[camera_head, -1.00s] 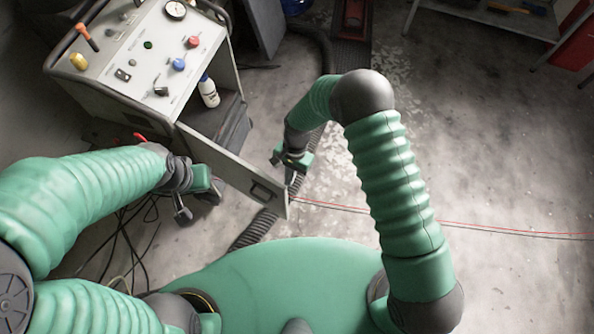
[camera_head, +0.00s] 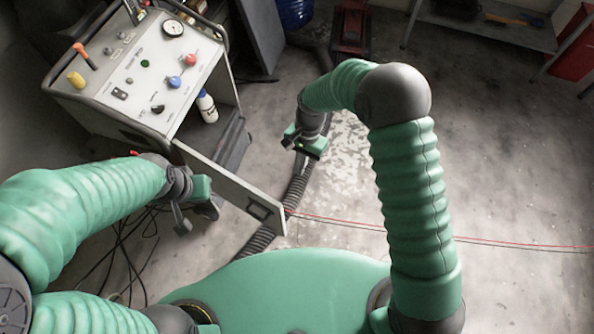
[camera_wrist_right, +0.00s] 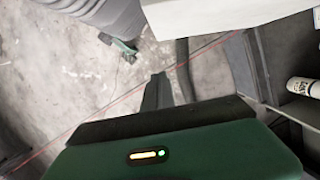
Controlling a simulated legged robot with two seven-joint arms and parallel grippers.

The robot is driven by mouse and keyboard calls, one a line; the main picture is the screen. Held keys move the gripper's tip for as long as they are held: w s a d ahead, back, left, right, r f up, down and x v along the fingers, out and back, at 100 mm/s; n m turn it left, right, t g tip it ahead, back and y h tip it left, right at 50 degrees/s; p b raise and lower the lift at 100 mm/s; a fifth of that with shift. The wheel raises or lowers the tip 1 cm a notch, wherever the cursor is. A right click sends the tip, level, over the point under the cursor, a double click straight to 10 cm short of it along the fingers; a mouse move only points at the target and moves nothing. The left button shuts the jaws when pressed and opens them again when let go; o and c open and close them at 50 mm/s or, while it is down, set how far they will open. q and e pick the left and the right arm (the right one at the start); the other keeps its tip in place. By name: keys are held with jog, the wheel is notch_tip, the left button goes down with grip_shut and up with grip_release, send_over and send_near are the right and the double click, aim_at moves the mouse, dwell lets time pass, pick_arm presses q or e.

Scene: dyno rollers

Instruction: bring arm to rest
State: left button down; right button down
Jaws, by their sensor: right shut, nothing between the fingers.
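My right arm (camera_head: 408,190) is green and ribbed with a grey elbow, raised and bent on the right of the head view. Its right gripper (camera_head: 298,150) hangs down beyond the end of the open cabinet door and looks apart from it. In the right wrist view the right gripper's dark fingers (camera_wrist_right: 157,90) are together, with nothing between them. My left arm (camera_head: 90,200) reaches in from the left. Its left gripper (camera_head: 192,222) hangs beside the cabinet, near the door; its jaw opening is unclear.
A grey wheeled cabinet (camera_head: 130,90) with knobs and a gauge stands at the upper left, its door (camera_head: 225,190) swung open. A white bottle (camera_head: 207,108) stands inside. A dark hose (camera_head: 300,180) and red cable (camera_head: 450,238) lie on the floor.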

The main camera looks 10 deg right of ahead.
jog(key=s+d+r+n+t+h, duration=0.1)
jog(key=s+d+r+n+t, duration=0.3)
jog(key=s+d+r, duration=0.6)
jog(key=d+r+n, duration=0.2)
jog(key=d, duration=0.1)
jog(key=shift+s+d+r+n+t+h, duration=0.2)
jog(key=shift+s+n+t+h, duration=0.1)
jog(key=shift+s+n+t, duration=0.1)
jog(key=shift+d, duration=0.15)
dwell(0.3)
